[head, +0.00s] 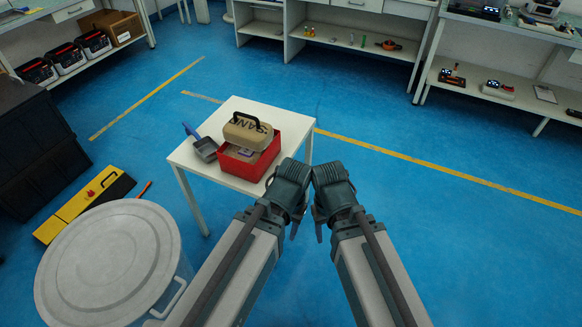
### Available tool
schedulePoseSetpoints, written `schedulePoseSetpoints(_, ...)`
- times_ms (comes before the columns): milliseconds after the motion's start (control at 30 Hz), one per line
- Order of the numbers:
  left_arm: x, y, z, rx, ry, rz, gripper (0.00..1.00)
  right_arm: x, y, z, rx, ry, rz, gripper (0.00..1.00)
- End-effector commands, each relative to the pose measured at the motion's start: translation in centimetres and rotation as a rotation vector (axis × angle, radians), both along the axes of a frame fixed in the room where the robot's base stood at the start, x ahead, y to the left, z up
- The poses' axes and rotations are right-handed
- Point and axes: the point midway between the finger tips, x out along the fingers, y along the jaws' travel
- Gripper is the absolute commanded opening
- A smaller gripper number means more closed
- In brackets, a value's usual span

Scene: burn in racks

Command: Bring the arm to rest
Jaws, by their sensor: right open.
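My two arms come in from the bottom and rise to the middle of the picture, their dark ends close together. My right gripper (331,192) is open, with no object seen in it. My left gripper (287,187) is just left of it, in front of the white table's right edge from this view. Its fingers are partly hidden, so I cannot tell its opening. No held object shows in it.
A white table (232,107) bears a red box (235,166) with a sand bag (247,132) on it and a dustpan (203,147). A lidded grey bin (108,262) stands at the lower left. Blue floor (480,240) is clear at right.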

Motion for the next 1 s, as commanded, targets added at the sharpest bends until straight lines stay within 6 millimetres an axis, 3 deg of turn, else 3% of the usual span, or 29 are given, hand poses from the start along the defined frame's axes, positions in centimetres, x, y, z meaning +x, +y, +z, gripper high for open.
schedulePoseSetpoints(167,0.0,0.0,3.2,-0.001,-0.001,0.0,0.47,0.0,0.0,3.2,0.0,0.0,0.0,0.55)
schedulePoseSetpoints(533,0.0,0.0,13.1,-0.001,-0.001,0.0,0.47,0.0,0.0,13.1,0.0,0.0,-0.001,0.55)
schedulePoseSetpoints(667,0.0,0.0,14.0,-0.001,-0.001,0.0,0.47,0.0,0.0,14.0,0.0,0.0,-0.001,0.55)
schedulePoseSetpoints(1000,0.0,0.0,13.7,-0.001,-0.001,0.0,0.47,0.0,0.0,13.7,0.0,0.0,-0.001,0.55)
